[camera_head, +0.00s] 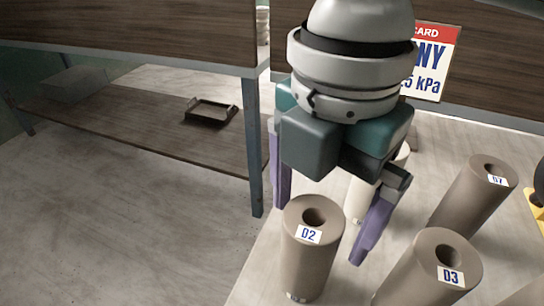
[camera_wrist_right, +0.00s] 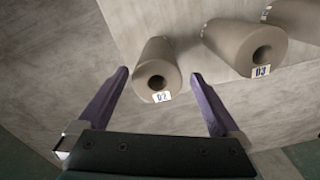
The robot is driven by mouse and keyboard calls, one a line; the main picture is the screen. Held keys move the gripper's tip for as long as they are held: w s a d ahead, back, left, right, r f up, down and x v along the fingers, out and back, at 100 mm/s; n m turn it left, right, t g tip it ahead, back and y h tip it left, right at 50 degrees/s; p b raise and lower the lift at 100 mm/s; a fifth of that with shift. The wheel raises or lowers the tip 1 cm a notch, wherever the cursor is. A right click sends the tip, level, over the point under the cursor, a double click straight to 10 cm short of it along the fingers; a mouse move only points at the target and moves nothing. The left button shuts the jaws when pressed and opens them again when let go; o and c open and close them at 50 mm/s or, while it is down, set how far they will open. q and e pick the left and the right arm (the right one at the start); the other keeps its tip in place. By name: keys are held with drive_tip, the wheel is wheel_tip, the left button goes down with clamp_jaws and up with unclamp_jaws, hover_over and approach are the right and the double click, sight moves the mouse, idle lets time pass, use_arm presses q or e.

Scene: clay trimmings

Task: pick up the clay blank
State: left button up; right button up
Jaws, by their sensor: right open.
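Several brown clay cylinders with a hole in the top stand on a pale surface. The one labelled D2 (camera_head: 308,262) is upright below my right gripper, and D3 (camera_head: 428,275) stands to its right. My right gripper (camera_head: 318,234) is open and empty, with its purple fingers spread above and around D2's top in the head view. In the right wrist view, D2 (camera_wrist_right: 157,62) shows beyond and between the fingertips, and D3 (camera_wrist_right: 243,46) is outside the right finger. Contact cannot be told. The task's blank is not singled out. My left gripper is not seen.
Cylinder D7 (camera_head: 473,196) stands farther back right. A paler cylinder (camera_head: 357,200) is partly hidden behind my right gripper. A red-and-white card (camera_head: 437,62) hangs on a dark wood panel. A dark tray (camera_head: 211,111) lies on a low wooden shelf at left.

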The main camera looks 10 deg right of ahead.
wheel_tip(320, 180, down, 4)
drive_tip(key=shift+a+f, duration=0.1)
drive_tip(key=shift+a, duration=0.05)
clamp_jaws()
idle(0.8)
